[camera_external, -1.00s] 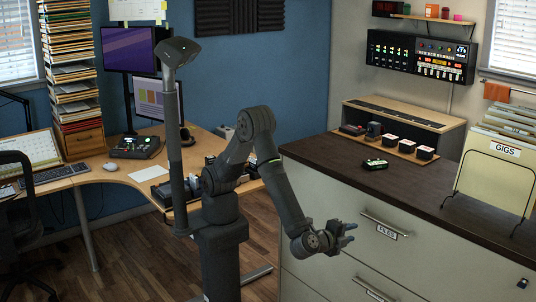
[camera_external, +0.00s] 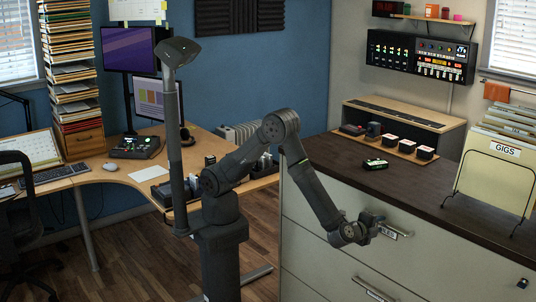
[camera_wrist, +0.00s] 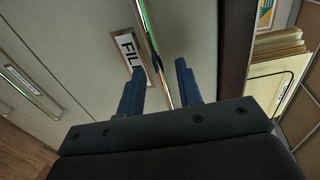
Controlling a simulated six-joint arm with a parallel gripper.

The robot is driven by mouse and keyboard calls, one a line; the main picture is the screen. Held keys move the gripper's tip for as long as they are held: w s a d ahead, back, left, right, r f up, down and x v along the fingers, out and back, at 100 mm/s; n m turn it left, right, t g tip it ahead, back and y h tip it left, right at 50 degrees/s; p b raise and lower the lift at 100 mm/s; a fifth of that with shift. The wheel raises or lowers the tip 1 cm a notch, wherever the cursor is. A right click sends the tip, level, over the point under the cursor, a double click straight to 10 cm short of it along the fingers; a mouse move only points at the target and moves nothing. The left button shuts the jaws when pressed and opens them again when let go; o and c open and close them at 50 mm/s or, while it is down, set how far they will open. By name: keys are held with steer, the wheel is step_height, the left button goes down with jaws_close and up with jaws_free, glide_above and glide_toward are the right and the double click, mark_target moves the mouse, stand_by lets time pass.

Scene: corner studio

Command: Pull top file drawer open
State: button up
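The top file drawer (camera_external: 323,213) is a pale cabinet front under the dark countertop, and it looks closed. Its silver bar handle (camera_external: 398,230) runs across the front above a label, partly hidden by my gripper (camera_external: 380,228). In the wrist view the handle (camera_wrist: 151,45) runs between the two blue fingers of my gripper (camera_wrist: 158,85), with the label (camera_wrist: 130,55) beside it. The fingers are apart, one on each side of the bar. I see no clear contact with the bar.
The lower drawer has its own handle (camera_external: 372,289). A desk (camera_external: 120,175) stands to the left. The wooden floor in front of the cabinet is clear.

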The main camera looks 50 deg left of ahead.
steer(key=shift+c, duration=0.4)
jaws_close()
steer(key=f+v, duration=0.2)
steer(key=v, duration=1)
steer(key=s+f+v, duration=0.1)
steer(key=f+v, duration=0.2)
steer(key=v, duration=0.9)
steer(key=shift+o, duration=0.4)
jaws_free()
